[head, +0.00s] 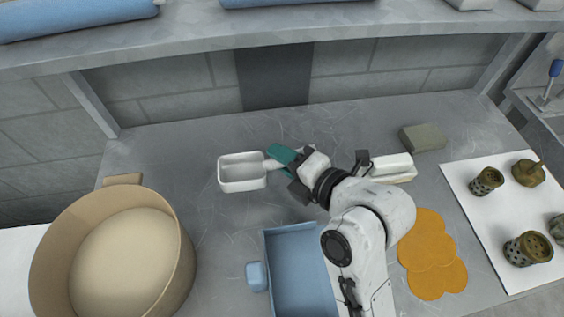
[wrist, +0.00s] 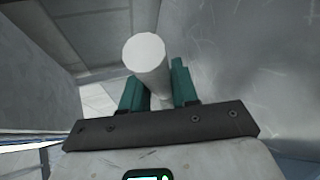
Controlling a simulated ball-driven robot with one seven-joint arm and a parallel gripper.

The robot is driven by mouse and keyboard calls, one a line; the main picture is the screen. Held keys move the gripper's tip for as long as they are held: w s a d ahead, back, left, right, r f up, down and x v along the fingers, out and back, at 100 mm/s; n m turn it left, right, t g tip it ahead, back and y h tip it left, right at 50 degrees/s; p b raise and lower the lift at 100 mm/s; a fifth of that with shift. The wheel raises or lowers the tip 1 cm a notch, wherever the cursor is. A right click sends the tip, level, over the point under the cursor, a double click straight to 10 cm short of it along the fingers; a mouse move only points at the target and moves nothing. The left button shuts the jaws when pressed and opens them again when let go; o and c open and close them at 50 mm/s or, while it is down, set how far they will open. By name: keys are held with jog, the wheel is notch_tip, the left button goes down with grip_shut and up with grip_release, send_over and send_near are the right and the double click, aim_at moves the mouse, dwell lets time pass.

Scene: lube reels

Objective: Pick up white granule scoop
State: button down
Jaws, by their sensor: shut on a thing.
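The white granule scoop (head: 242,172) is in the head view, left of my gripper, with its square open bowl facing up and its handle running right into the jaws. My gripper (head: 281,158) has teal fingers and is shut on the handle. In the wrist view the round white end of the scoop's handle (wrist: 147,55) sticks up between the teal fingers of my gripper (wrist: 158,88). The bowl is hidden there. I cannot tell whether the scoop touches the bench.
A tan tub (head: 180,265) of pale granules stands front left. A blue tray (head: 290,232) lies in front of the scoop. A white block-like item (head: 392,170), a grey-green block (head: 423,138) and orange discs (head: 428,250) lie right. A shelf (head: 250,32) spans the back.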

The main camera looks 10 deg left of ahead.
jog(key=s+d+r+p, duration=0.3)
jog(key=s+r+p, duration=0.4)
jog(key=s, duration=0.4)
jog(key=shift+s+r, duration=0.35)
dwell(0.8)
